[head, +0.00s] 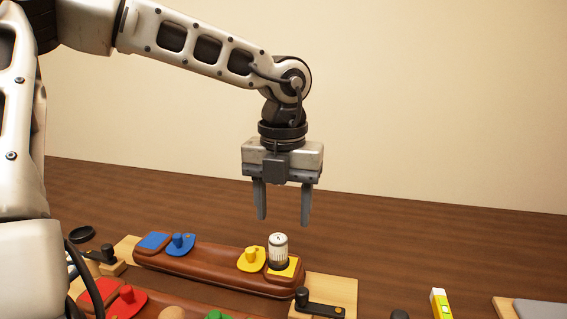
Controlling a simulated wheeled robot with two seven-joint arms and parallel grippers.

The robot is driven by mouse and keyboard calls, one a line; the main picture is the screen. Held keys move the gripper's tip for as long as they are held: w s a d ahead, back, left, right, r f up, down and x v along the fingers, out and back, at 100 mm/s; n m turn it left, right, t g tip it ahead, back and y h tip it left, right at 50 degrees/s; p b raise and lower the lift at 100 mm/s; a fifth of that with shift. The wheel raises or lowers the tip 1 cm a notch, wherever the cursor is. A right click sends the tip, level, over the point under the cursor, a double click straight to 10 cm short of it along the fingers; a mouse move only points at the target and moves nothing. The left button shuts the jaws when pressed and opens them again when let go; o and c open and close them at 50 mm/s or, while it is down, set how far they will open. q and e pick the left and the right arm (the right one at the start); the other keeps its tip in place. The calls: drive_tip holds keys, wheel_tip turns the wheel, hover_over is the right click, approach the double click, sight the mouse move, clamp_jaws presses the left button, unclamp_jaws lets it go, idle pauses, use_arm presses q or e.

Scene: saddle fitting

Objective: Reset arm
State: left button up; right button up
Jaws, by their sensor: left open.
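My left gripper (282,212) hangs from the left arm with its two fingers pointing down. It is open and empty, in the air above a white ribbed knob (278,247) with a dark base. The knob stands at the right end of a brown saddle-like block (215,268), by a yellow patch (291,269). A yellow piece with a peg (251,260) sits beside it. A blue patch (153,241) and a blue piece with a peg (180,244) are at the block's left end. My right gripper is not in the view.
A nearer brown block carries a red piece (127,298) and a green piece (216,315), cut off below. Wooden end boards with dark clamp handles (320,305) flank the blocks. A yellow-green level (440,303) lies at right. The table behind is clear.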

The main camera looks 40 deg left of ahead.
sight(283, 241)
use_arm(q)
wheel_tip(283, 241, up, 8)
drive_tip(key=shift+f, duration=0.15)
idle(0.3)
